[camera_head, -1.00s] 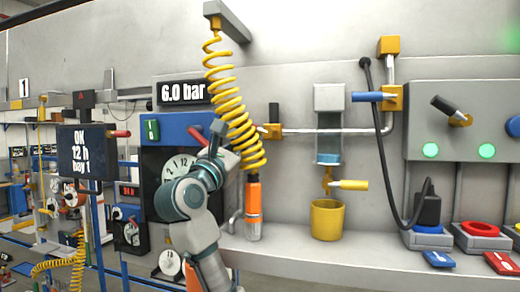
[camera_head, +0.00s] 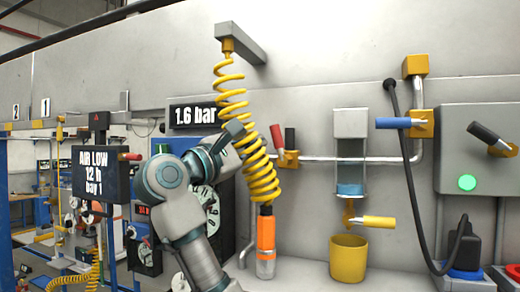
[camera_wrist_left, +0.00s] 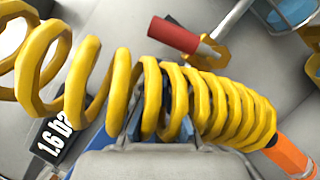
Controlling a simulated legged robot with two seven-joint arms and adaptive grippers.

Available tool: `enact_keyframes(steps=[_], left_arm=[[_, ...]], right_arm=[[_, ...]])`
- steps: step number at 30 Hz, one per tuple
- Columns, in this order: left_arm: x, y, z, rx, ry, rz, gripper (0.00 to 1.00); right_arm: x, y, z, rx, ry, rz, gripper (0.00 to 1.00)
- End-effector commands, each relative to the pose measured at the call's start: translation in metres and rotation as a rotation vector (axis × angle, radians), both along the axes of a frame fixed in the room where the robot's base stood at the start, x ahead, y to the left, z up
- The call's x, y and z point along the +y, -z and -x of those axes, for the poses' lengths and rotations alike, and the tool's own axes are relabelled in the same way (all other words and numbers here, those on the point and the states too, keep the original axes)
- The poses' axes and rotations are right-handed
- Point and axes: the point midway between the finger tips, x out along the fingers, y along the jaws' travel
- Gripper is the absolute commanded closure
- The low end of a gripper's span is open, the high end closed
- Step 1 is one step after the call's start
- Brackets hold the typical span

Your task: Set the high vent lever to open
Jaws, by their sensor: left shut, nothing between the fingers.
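A red-handled lever (camera_head: 276,137) sits on a yellow valve (camera_head: 290,158) on the wall pipe, pointing up and slightly left. It also shows in the wrist view (camera_wrist_left: 175,35). A black handle (camera_head: 290,139) stands upright beside it. A blue-handled lever (camera_head: 393,123) points left from a higher valve. No label shows which is the high vent lever. My left gripper (camera_head: 236,132) is shut and empty, left of the red lever and by the yellow coiled hose (camera_head: 232,95). The coil crosses the wrist view in front of the fingers, mostly hiding them. My right gripper is out of view.
The pressure display (camera_head: 194,115) reads 1.6 bar, and the bay sign (camera_head: 95,175) reads AIR LOW. An orange tool (camera_head: 265,235) hangs under the coil. A yellow cup (camera_head: 348,260) and a black cable (camera_head: 403,150) are to the right.

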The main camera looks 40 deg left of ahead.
Motion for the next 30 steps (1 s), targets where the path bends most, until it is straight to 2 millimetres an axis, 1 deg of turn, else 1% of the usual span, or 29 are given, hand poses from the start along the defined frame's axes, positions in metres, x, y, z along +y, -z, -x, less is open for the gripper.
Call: enact_keyframes(steps=[4, 7, 13, 21, 30], left_arm=[[-0.009, -0.005, -0.005, 0.002, 0.004, 0.003, 1.00], [-0.014, -0.008, -0.006, 0.002, 0.003, 0.003, 1.00], [-0.021, -0.013, -0.006, 0.000, 0.003, 0.002, 1.00], [-0.020, -0.015, -0.005, -0.002, 0.004, 0.004, 1.00], [-0.020, -0.014, -0.007, 0.000, 0.002, 0.006, 1.00]], right_arm=[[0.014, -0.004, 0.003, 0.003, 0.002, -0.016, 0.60], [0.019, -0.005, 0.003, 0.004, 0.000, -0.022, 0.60], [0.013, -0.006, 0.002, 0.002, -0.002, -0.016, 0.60], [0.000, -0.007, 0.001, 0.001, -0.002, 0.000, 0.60], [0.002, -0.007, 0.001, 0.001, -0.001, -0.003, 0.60]])
